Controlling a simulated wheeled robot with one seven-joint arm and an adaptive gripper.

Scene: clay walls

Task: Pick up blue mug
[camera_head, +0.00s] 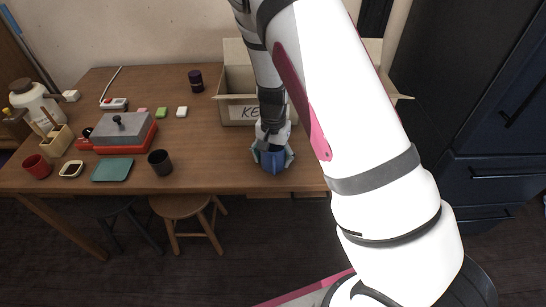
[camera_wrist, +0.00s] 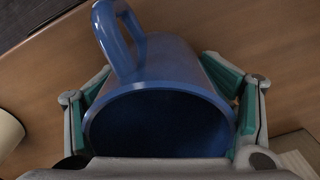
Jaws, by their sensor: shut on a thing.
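The blue mug (camera_head: 272,161) is at the table's front edge, just in front of the cardboard box. In the wrist view the blue mug (camera_wrist: 165,70) fills the middle, its open mouth towards the camera and its handle at the upper left. My gripper (camera_head: 273,150) comes down over it from above. In the wrist view my gripper (camera_wrist: 165,95) has its teal-padded fingers on both sides of the mug, closed against its wall. I cannot tell whether the mug touches the table. My arm hides the area right of it.
A cardboard box (camera_head: 238,110) stands open behind the mug. A dark cup (camera_head: 160,162), a teal plate (camera_head: 112,170), a red-and-grey grill (camera_head: 122,133), a red mug (camera_head: 38,166) and a white jug (camera_head: 34,99) are to the left. Stools (camera_head: 181,207) stand under the front edge.

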